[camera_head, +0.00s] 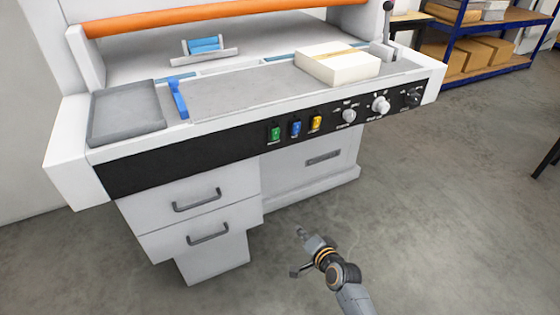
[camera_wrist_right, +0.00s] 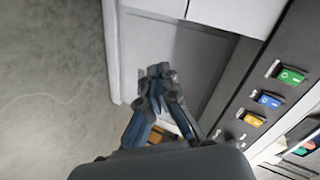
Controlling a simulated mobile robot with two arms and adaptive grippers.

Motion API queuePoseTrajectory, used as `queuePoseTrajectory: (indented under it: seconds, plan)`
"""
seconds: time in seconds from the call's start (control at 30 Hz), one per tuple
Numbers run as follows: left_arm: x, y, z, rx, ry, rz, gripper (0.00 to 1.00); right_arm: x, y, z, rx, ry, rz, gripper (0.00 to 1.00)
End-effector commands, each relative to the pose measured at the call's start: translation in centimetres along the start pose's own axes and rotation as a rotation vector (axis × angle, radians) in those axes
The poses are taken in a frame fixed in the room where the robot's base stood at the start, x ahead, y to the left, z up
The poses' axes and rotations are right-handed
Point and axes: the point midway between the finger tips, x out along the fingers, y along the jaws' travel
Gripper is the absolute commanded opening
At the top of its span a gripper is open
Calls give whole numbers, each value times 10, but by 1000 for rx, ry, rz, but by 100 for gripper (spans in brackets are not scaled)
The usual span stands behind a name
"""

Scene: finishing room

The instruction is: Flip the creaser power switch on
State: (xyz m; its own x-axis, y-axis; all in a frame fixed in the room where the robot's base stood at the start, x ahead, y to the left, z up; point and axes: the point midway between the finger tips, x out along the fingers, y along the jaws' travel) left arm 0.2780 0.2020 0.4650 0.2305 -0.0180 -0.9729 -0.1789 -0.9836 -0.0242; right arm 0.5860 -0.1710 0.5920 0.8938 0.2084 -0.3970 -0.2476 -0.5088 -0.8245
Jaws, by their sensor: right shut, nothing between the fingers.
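The creaser is a white machine with a black front panel (camera_head: 190,160). The panel carries three rocker switches: green (camera_head: 276,133), blue (camera_head: 296,128) and yellow (camera_head: 316,123). Their labels are too small to read, so I cannot tell which is the power switch or how each is set. In the right wrist view the green (camera_wrist_right: 291,76), blue (camera_wrist_right: 269,102) and yellow (camera_wrist_right: 254,119) switches line the right side. My right gripper (camera_head: 300,232) is shut and empty, below the panel and apart from the switches; its fingers (camera_wrist_right: 158,72) show in the wrist view. My left gripper is out of view.
Several knobs (camera_head: 381,104) sit right of the switches. Drawers with handles (camera_head: 197,200) are below the panel. A shelf (camera_head: 470,55) with boxes stands behind right. Floor in front is clear.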

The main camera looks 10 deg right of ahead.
Motion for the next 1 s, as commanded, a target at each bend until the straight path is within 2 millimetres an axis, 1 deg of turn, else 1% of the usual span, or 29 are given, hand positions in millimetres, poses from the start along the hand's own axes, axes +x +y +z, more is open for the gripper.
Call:
queuePoseTrajectory:
  seconds: [0.03,0.1,0.17,0.2,0.3,0.4,0.5,0.6,0.7,1.0]
  plan:
    - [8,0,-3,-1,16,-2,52,11,-11,-10,53,31,-69,0]
    - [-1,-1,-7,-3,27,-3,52,12,-40,-27,131,61,-158,0]
    - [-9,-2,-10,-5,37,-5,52,10,-63,-42,193,82,-236,0]
    - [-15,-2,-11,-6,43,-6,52,7,-78,-51,231,92,-286,0]
    - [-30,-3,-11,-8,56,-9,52,-5,-110,-69,312,105,-401,0]
    - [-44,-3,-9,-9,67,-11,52,-19,-135,-82,374,109,-493,0]
    - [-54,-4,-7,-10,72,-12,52,-31,-152,-91,413,108,-555,0]
    - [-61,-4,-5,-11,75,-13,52,-38,-161,-96,432,105,-588,0]
    - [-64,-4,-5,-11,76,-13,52,-41,-165,-98,440,103,-600,0]
    - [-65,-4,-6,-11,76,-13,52,-40,-166,-98,439,104,-598,0]
